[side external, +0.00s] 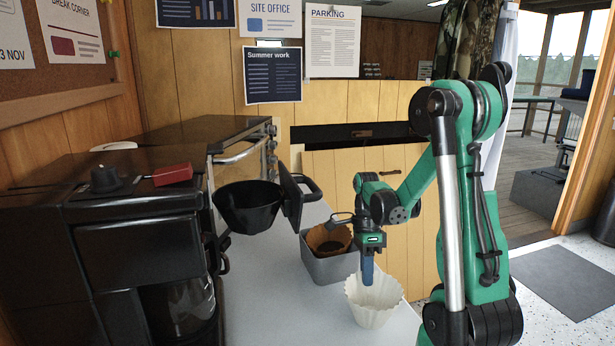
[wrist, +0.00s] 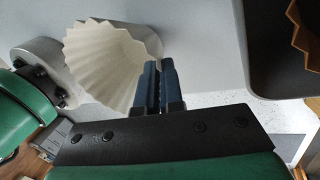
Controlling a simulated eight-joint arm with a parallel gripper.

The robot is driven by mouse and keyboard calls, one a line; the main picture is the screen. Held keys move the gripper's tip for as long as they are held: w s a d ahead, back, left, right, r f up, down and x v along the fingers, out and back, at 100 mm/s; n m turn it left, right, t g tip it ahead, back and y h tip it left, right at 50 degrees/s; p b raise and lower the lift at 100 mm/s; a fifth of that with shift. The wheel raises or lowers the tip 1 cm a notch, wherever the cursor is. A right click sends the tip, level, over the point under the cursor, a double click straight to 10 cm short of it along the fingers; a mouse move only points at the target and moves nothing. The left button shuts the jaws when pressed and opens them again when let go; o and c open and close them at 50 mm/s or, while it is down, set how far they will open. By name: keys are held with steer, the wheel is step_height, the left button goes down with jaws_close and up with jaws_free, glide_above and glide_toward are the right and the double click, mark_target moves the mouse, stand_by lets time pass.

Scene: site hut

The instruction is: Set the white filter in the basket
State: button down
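The white filter (side external: 374,303), a pleated paper cup, stands on the pale counter with its opening up. It also shows in the wrist view (wrist: 108,62), left of the fingers. My gripper (side external: 367,274) points down, with its blue fingertips at the filter's far rim. In the wrist view the two fingers (wrist: 158,85) are close together with a narrow gap. I cannot tell whether the filter's wall is between them. The black basket (side external: 248,207), with a loop handle at its right, is left of my gripper and beside the coffee machine. Its inside is mostly hidden.
A grey bin (side external: 327,268) holding a brown filter (side external: 322,238) with dark grounds stands just behind my gripper. The black coffee machine (side external: 137,250) fills the left, with a red block (side external: 172,175) on top. Bare counter (side external: 275,300) lies between machine and white filter.

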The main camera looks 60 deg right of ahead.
step_height(320, 180, up, 19)
step_height(320, 180, up, 8)
steer(key=m+t+h, duration=0.5)
steer(key=m, duration=2.8)
glide_above(255, 210)
steer(key=shift+w+d+f, duration=0.15)
steer(key=shift+f, duration=2.55)
